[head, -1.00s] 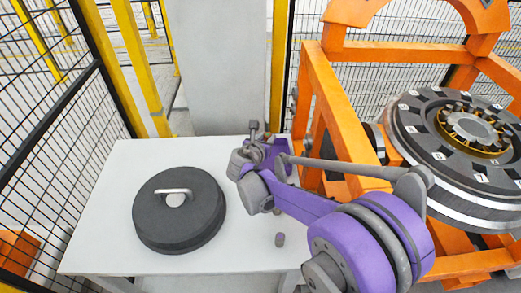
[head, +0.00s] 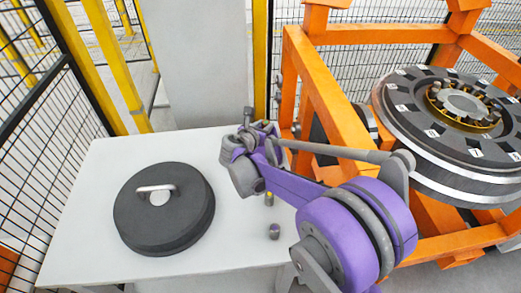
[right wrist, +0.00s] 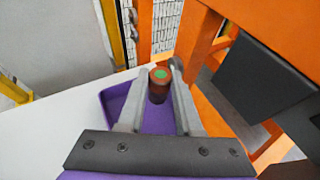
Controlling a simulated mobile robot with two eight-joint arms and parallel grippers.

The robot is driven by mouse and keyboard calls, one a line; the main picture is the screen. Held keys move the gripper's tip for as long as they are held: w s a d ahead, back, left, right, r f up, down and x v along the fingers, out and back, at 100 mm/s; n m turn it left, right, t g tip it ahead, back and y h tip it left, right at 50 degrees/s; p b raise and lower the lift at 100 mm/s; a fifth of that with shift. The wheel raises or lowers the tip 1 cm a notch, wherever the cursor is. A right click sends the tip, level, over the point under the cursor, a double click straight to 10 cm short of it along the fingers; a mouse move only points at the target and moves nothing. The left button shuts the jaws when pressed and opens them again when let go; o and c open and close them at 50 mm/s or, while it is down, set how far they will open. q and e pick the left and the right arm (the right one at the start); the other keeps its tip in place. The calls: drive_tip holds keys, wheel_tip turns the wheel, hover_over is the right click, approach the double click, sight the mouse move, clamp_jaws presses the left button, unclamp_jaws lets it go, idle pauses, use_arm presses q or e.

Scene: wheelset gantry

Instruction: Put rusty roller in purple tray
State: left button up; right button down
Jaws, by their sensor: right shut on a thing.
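My right gripper (right wrist: 158,85) is shut on the rusty roller (right wrist: 158,87), a small reddish-brown cylinder with a green spot on top. The roller stands upright between the two fingers. The purple tray (right wrist: 118,97) lies under and around it in the right wrist view, its raised wall showing at the left. I cannot tell whether the roller touches the tray floor. In the head view my right gripper (head: 262,130) is over the far right part of the table, and my arm hides the roller and most of the tray. My left gripper is not in view.
A black round lid with a handle (head: 165,215) sits on the white table (head: 90,235). Two small cylinders, one grey (head: 274,231) and one yellow-topped (head: 269,200), stand near my arm. An orange frame (head: 330,100) with a large wheel (head: 450,165) is close at the right.

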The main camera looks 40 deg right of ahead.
drive_tip(key=c, duration=0.5)
unclamp_jaws()
drive_tip(key=v, duration=1)
drive_tip(key=shift+s+a+r+p, duration=0.15)
drive_tip(key=shift+a+r+p, duration=0.05)
drive_tip(key=shift+a+p, duration=0.15)
drive_tip(key=s+a+f+m+y+p, duration=0.2)
drive_tip(key=s+a+m+y, duration=0.3)
drive_tip(key=s+m, duration=0.5)
drive_tip(key=s+a+f+m+g+y+p, duration=0.1)
drive_tip(key=s+a+m+y+p, duration=0.3)
drive_tip(key=s+a+m, duration=0.6)
drive_tip(key=f+m+y, duration=0.1)
drive_tip(key=m+y, duration=0.1)
drive_tip(key=m, duration=0.2)
drive_tip(key=shift+s+g+y+p, duration=0.15)
drive_tip(key=shift+g+y+p, duration=0.15)
drive_tip(key=shift+p, duration=0.1)
